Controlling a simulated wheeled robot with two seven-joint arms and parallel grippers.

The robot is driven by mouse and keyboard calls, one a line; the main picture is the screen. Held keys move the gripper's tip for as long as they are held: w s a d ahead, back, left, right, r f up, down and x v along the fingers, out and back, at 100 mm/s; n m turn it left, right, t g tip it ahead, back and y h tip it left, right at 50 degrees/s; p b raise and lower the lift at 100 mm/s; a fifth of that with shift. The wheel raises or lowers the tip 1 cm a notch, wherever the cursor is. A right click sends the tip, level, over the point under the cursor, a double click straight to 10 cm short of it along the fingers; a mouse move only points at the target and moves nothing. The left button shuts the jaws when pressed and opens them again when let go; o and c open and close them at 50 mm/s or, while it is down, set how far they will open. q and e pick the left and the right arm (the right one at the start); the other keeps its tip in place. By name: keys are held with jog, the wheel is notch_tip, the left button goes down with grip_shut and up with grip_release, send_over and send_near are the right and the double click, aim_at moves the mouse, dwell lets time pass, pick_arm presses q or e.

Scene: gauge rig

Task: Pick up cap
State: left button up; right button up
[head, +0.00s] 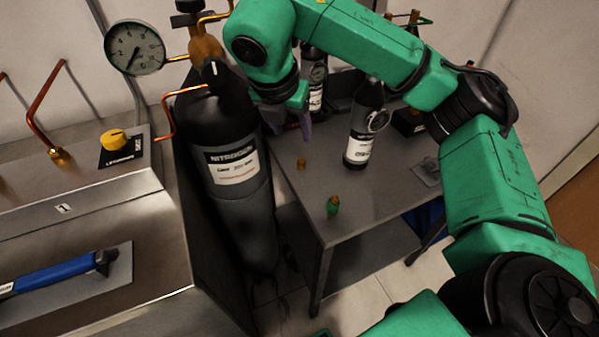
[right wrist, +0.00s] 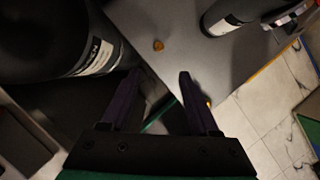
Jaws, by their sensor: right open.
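Two small pieces that may be the cap stand on the grey table (head: 395,195). One is a plain brass piece (head: 301,163) near the table's left edge. The other is a green piece with a brass top (head: 333,205) near the front corner. My right gripper (head: 306,128) is open and empty, above the table's left side and behind the brass piece in the head view. In the right wrist view, the brass piece (right wrist: 158,45) lies beyond the open fingers (right wrist: 160,80), apart from them. The green piece is mostly hidden there behind a finger. My left gripper is out of view.
A large nitrogen cylinder (head: 225,140) with a gauge (head: 134,48) stands close left of the table. A smaller black bottle (head: 366,120) stands on the table, right of the brass piece. A steel bench (head: 100,240) with a yellow knob (head: 113,140) is at left.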

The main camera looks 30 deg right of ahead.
aim_at(301, 161)
jog(key=x, duration=1.4)
jog(key=shift+w+d+f, duration=0.15)
jog(key=shift+w+f, duration=0.1)
jog(key=shift+f, duration=0.1)
grip_shut()
